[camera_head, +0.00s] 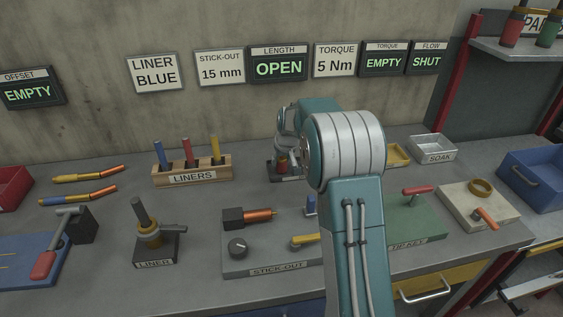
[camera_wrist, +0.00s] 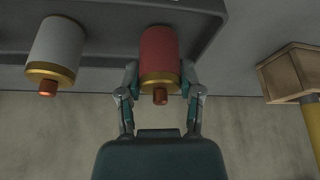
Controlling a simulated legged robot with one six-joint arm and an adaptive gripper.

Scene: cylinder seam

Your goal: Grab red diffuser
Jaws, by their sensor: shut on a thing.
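The red diffuser (camera_wrist: 159,50) is a red cylinder with a gold collar and a copper tip. In the wrist view it sits between the two fingers of my gripper (camera_wrist: 160,78), which touch it on both sides near the collar. It appears to be at a dark grey stand (camera_wrist: 100,45); whether it still rests there I cannot tell. A white-grey diffuser (camera_wrist: 57,45) of the same shape is to the left, apart from my gripper. In the head view a bit of the red diffuser (camera_head: 281,161) shows beside my arm, which hides most of the stand.
The wooden LINERS rack (camera_head: 192,171) with blue, red and yellow liners stands left of my gripper. It also shows in the wrist view (camera_wrist: 290,72) at right. The STICK-OUT fixture (camera_head: 270,268) lies in front. A yellow tray (camera_head: 398,154) and the SOAK tray (camera_head: 432,148) are to the right.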

